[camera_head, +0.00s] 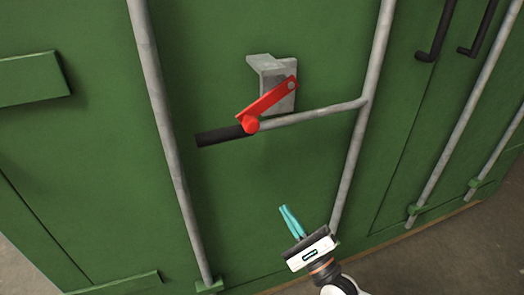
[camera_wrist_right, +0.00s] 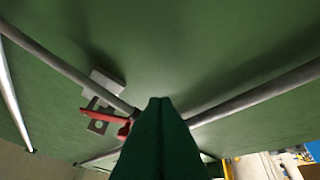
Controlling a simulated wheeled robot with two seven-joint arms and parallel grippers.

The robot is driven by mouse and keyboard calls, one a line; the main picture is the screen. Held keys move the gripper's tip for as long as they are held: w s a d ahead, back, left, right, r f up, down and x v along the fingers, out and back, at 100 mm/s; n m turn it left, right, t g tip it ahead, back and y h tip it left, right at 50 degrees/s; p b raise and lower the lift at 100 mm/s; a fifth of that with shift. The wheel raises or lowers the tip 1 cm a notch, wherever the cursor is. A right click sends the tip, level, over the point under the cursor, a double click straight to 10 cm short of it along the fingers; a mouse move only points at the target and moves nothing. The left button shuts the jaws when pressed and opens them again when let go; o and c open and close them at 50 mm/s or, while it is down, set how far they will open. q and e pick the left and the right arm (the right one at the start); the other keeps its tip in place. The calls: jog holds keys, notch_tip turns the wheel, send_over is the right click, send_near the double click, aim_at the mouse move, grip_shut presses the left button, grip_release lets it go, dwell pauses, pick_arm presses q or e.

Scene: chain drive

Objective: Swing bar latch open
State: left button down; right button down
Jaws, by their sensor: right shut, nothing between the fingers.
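The red bar latch (camera_head: 268,101) hangs from a grey bracket (camera_head: 268,70) on the green door. It slants down to the left, and its round lower end lies over the grey handle bar (camera_head: 312,115) beside the black grip (camera_head: 220,136). My right gripper (camera_head: 285,209) is below the latch and handle, apart from both, with its teal fingers together and empty. In the right wrist view the shut fingers (camera_wrist_right: 160,102) cover the lower middle. The red latch (camera_wrist_right: 106,117) and bracket (camera_wrist_right: 103,84) show to their left. My left gripper is not in view.
Long vertical grey rods (camera_head: 167,125) run down the green door (camera_head: 95,140) on both sides of the latch. More rods and black handles (camera_head: 435,32) are at the right. The door face between gripper and handle is clear.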

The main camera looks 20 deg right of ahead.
aim_at(249, 130)
notch_tip(249, 130, up, 8)
jog(key=s+f+m+t+y, duration=0.1)
jog(key=s+m+t, duration=0.1)
jog(key=m, duration=0.2)
jog(key=w+a+r+p, duration=0.4)
jog(key=w+r, duration=0.3)
jog(key=r, duration=0.3)
jog(key=shift+w+a+p, duration=0.15)
jog(key=shift+a+p, duration=0.15)
jog(key=shift+p, duration=0.45)
jog(key=shift+a+r, duration=0.1)
jog(key=shift+a+r+m+t+h, duration=0.3)
jog(key=shift+a+r+m+h, duration=0.1)
jog(key=shift+m+h, duration=0.6)
jog(key=shift+a+r+m+t+h, duration=0.35)
jog(key=shift+m+h, duration=0.45)
jog(key=shift+m, duration=0.35)
jog(key=shift+a+r+m+t+h, duration=0.3)
jog(key=shift+r+m+h, duration=0.1)
jog(key=shift+m+h, duration=0.6)
jog(key=shift+a+r+m+h, duration=0.25)
jog(key=shift+r+m+h, duration=0.25)
jog(key=shift+m+h, duration=0.6)
jog(key=shift+a+r+m+h, duration=0.3)
jog(key=shift+r+m+h, duration=0.2)
jog(key=shift+m+h, duration=0.6)
jog(key=shift+a+r+m+h, duration=0.25)
jog(key=shift+r+m+h, duration=0.25)
jog(key=shift+m+h, duration=0.6)
jog(key=shift+m, duration=0.25)
